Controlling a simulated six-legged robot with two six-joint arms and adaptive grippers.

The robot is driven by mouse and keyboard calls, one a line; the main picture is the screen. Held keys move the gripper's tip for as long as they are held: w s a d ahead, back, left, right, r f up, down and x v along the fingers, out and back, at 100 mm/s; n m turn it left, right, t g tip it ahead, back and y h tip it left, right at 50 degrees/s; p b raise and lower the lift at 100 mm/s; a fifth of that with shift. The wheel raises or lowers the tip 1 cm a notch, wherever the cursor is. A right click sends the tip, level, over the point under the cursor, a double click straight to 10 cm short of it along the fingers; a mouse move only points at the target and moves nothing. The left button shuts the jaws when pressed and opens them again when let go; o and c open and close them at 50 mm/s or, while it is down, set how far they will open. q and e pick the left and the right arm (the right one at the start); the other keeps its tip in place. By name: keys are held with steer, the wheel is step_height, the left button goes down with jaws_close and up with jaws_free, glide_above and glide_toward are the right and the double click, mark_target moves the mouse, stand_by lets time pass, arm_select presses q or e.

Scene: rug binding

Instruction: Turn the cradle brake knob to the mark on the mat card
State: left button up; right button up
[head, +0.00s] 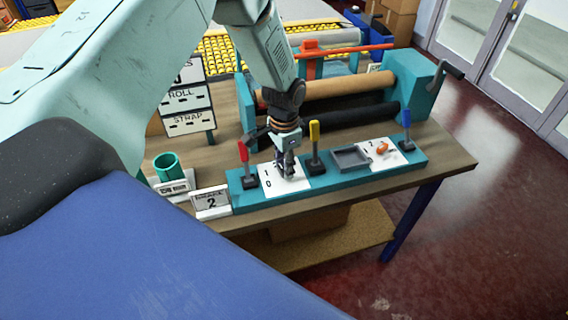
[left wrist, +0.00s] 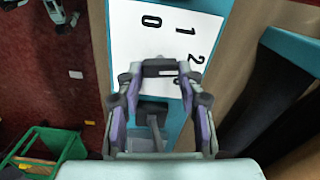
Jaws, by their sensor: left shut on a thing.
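A white dial plate (head: 270,182) with black numbers lies on the teal control board, between a red lever and a yellow lever. My left gripper (head: 288,172) points down over this plate. In the left wrist view, my left gripper (left wrist: 160,70) is shut on a dark knob (left wrist: 158,71), its fingers on either side. The figures 0, 1 and 2 show on the plate (left wrist: 150,45) there; another beside the fingers is partly hidden. The knob's pointer cannot be made out. A white card (head: 211,201) with a large 2 stands at the board's left end. My right gripper is out of view.
The red lever (head: 243,155), yellow lever (head: 314,135) and blue lever (head: 406,122) stand upright close by. A grey tray (head: 350,157) and a small orange part (head: 382,148) lie to the right. A green cup (head: 168,167) stands left; rollers (head: 335,88) lie behind.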

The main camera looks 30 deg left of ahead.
arm_select(q)
steer(key=o, duration=1.2)
steer(key=shift+c, duration=0.2)
steer(key=shift+r, duration=0.1)
step_height(320, 180, up, 12)
steer(key=shift+f, duration=0.2)
